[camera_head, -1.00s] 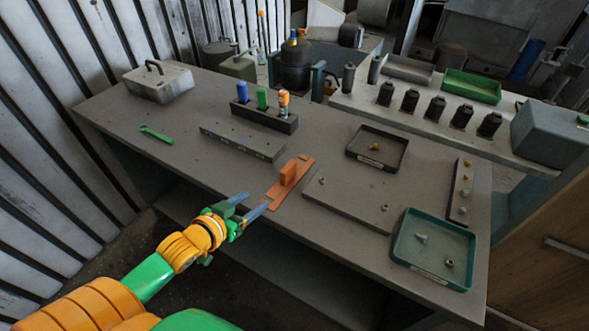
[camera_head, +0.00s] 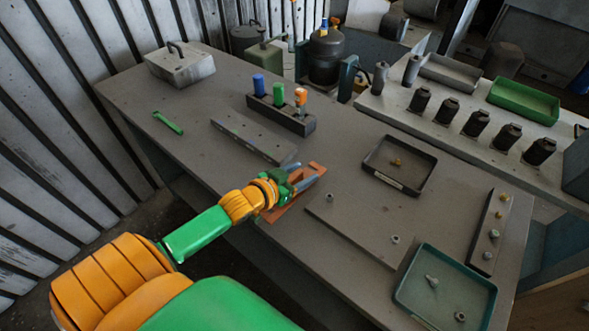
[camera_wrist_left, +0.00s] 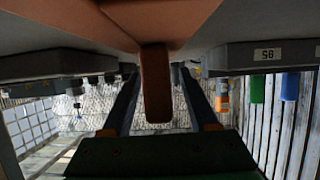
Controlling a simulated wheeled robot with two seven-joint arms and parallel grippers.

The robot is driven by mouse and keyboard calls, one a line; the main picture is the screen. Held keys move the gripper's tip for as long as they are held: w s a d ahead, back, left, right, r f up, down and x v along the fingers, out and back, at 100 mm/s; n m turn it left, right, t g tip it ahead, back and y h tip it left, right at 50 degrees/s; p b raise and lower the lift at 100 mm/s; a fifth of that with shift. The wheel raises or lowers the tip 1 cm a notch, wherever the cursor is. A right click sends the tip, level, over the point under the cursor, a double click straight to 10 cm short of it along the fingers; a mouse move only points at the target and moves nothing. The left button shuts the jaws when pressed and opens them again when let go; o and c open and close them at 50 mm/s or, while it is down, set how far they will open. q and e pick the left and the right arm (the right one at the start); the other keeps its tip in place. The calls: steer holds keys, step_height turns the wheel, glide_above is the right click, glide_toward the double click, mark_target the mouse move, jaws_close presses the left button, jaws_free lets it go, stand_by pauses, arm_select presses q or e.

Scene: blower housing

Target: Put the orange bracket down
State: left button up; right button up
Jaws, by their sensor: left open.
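The orange bracket (camera_head: 276,213) lies on the grey workbench near its front edge, mostly hidden behind my left gripper (camera_head: 307,175) in the head view. In the left wrist view, its orange upright (camera_wrist_left: 156,85) stands between the two fingers of my left gripper (camera_wrist_left: 157,78). Gaps show on both sides of the upright, so the open fingers are around it and not closed on it. My right gripper is not in view.
A grey plate (camera_head: 350,225) lies just right of the bracket, and a long grey block (camera_head: 250,138) lies behind it. A dark tray (camera_head: 418,185) and a teal tray (camera_head: 405,292) stand farther right. The bench's left part is fairly clear.

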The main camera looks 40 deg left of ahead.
arm_select(q)
steer(key=shift+s+r, duration=0.1)
steer(key=shift+s, duration=0.05)
steer(key=c, duration=0.7)
jaws_close()
